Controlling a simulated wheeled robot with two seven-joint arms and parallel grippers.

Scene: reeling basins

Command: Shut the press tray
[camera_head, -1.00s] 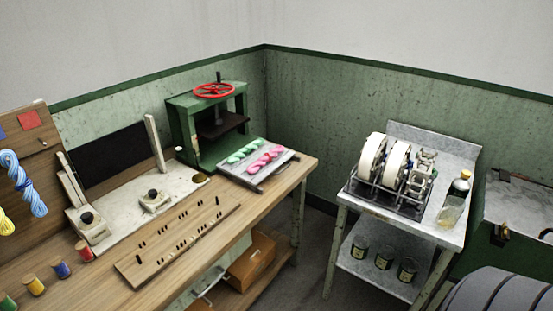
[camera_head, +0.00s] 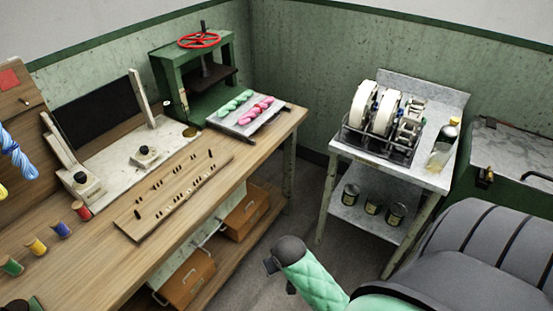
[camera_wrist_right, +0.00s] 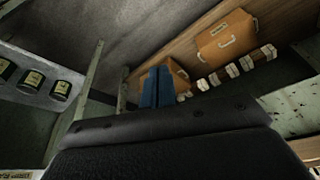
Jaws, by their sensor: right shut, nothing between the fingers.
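The press (camera_head: 160,85) is a green frame with a red handwheel (camera_head: 199,40) and a dark pressing plate, at the back corner of the wooden bench. Its grey press tray (camera_head: 272,122) sticks out from the front of the frame, so it stands open. Green skeins (camera_head: 236,102) and pink skeins (camera_head: 256,110) lie on it. My right arm, in a mint quilted sleeve, reaches in low in the head view, well below the tray and apart from it. In the right wrist view my right gripper (camera_wrist_right: 157,87) shows blue fingers together, with nothing between them. My left gripper is not in view.
A slotted wooden board (camera_head: 175,195), a pale stand (camera_head: 120,160) and thread spools (camera_head: 60,230) sit on the bench. Orange drawers (camera_head: 245,215) are beneath it. A metal cart (camera_head: 395,160) with a reeling device stands to the right, with a floor gap between.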

